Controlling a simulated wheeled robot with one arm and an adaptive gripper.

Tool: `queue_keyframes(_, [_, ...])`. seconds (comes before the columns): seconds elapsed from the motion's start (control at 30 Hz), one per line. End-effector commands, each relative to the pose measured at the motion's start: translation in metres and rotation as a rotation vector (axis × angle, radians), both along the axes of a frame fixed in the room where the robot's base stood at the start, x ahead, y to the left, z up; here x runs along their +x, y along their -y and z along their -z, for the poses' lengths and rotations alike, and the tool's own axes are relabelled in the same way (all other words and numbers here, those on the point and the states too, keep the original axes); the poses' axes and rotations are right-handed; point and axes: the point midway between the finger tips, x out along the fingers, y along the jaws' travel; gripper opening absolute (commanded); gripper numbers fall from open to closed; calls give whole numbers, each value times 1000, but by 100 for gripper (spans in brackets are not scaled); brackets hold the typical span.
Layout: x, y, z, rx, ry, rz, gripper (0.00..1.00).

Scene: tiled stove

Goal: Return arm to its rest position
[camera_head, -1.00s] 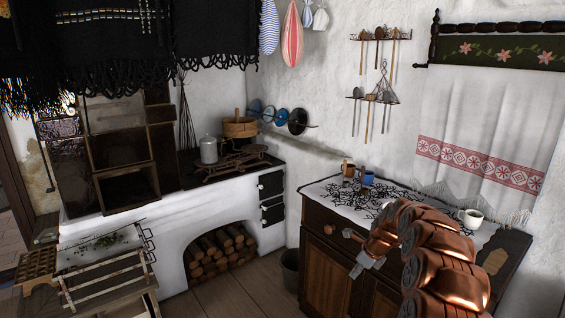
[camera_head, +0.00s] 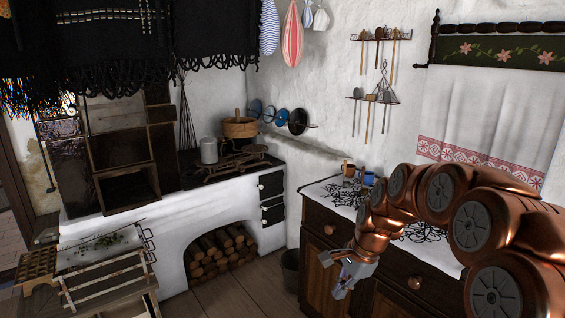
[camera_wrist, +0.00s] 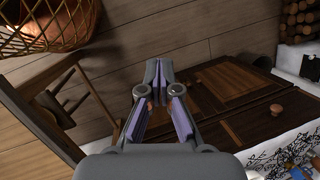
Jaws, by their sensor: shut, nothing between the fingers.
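My gripper (camera_head: 345,278) is in front of the dark wooden cabinet (camera_head: 325,262), pointing down and to the left in the head view. In the wrist view my gripper (camera_wrist: 157,68) is shut, with the fingertips together and nothing between them. Beyond the fingertips the wrist view shows the plank floor and the cabinet doors (camera_wrist: 235,82). My copper arm reaches in from the right side of the head view and hides part of the cabinet top.
A patterned cloth (camera_head: 330,190) covers the cabinet top, with a brown mug (camera_head: 348,170) and a blue mug (camera_head: 368,178) at the back. The white stove (camera_head: 200,238) stands left. The wrist view shows a wooden chair (camera_wrist: 60,105) and a wicker basket (camera_wrist: 45,30).

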Motion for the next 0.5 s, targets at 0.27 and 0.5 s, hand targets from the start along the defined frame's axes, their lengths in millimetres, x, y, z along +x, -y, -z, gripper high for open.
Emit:
queue_keyframes(0.27, [-70, -4, -20, -59, 25, -266, 0])
queue_keyframes(0.5, [-131, -1, -30, -107, 36, -485, 0])
